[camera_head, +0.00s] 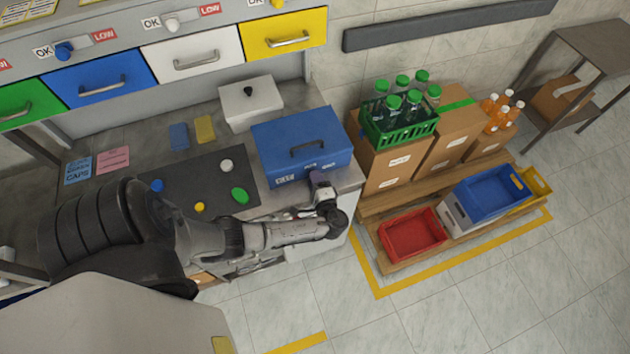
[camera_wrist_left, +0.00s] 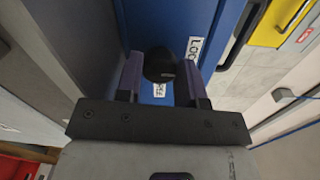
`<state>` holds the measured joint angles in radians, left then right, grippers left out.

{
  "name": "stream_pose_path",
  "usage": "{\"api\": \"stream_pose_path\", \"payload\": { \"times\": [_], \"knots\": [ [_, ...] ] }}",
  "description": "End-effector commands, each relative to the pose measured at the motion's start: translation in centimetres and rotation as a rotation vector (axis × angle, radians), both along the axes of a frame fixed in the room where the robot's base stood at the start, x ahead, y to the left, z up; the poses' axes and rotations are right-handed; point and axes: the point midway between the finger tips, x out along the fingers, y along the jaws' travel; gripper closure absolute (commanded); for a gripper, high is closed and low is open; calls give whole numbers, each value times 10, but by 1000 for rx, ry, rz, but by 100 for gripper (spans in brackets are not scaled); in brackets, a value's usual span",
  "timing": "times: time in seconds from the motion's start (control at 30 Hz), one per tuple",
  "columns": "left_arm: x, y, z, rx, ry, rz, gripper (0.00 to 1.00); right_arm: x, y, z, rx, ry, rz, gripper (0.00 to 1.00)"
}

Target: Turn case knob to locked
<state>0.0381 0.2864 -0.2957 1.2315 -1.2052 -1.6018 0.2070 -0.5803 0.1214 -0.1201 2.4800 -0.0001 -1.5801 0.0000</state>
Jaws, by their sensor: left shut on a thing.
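The blue case (camera_head: 300,135) sits on the right end of the counter, with a dark handle on its lid and white labels on its front face. In the left wrist view the blue face of the case (camera_wrist_left: 215,15) is close ahead, with a black round knob (camera_wrist_left: 160,66) and white labels, one partly reading "LOC". My left gripper (camera_head: 319,180) is at the front of the case. Its two purple fingers stand either side of the knob, which it is shut on. The knob's pointer direction cannot be made out. My right gripper is not in view.
A dark mat (camera_head: 175,185) with several coloured caps lies left of the case. A white box (camera_head: 250,103) with a black knob stands behind it. Coloured drawers line the back. Crates and cartons on a pallet (camera_head: 372,208) stand to the right.

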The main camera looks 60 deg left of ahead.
Motion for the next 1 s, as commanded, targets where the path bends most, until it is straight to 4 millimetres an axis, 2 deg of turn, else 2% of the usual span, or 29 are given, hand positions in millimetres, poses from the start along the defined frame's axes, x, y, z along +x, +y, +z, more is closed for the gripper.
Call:
{"api": "stream_pose_path", "payload": {
  "times": [0.57, 0.6, 0.83, 1.0],
  "knots": [
    [0, 0, 0, -4, -25, 0, 88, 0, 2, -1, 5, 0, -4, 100],
    [0, 0, 0, -4, -25, 0, 61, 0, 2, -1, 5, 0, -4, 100],
    [0, 0, 0, -3, -23, 0, 39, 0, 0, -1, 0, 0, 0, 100],
    [0, 0, -1, -4, -22, -1, 39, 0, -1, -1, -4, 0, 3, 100]
  ]
}}
